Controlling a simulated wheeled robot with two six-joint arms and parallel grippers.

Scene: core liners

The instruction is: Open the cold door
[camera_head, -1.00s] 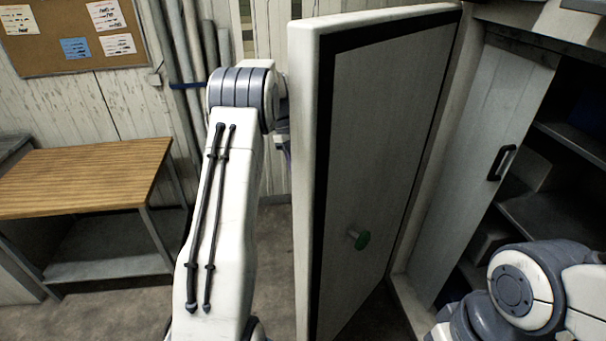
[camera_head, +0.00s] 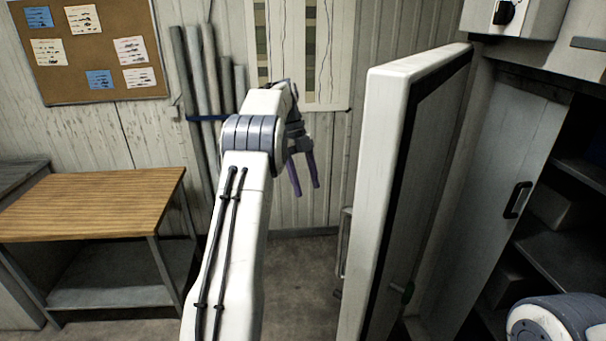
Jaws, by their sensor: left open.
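The cold door (camera_head: 374,190) is a thick white slab with a black seal around its inner face. It stands swung open, seen nearly edge-on right of the centre.
A wood-topped table (camera_head: 92,204) stands at the left. Grey pipes (camera_head: 203,85) lean on the back wall. Right of the door are a grey panel with a black handle (camera_head: 517,199) and dark shelves (camera_head: 560,262). Bare floor (camera_head: 293,275) lies between table and door.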

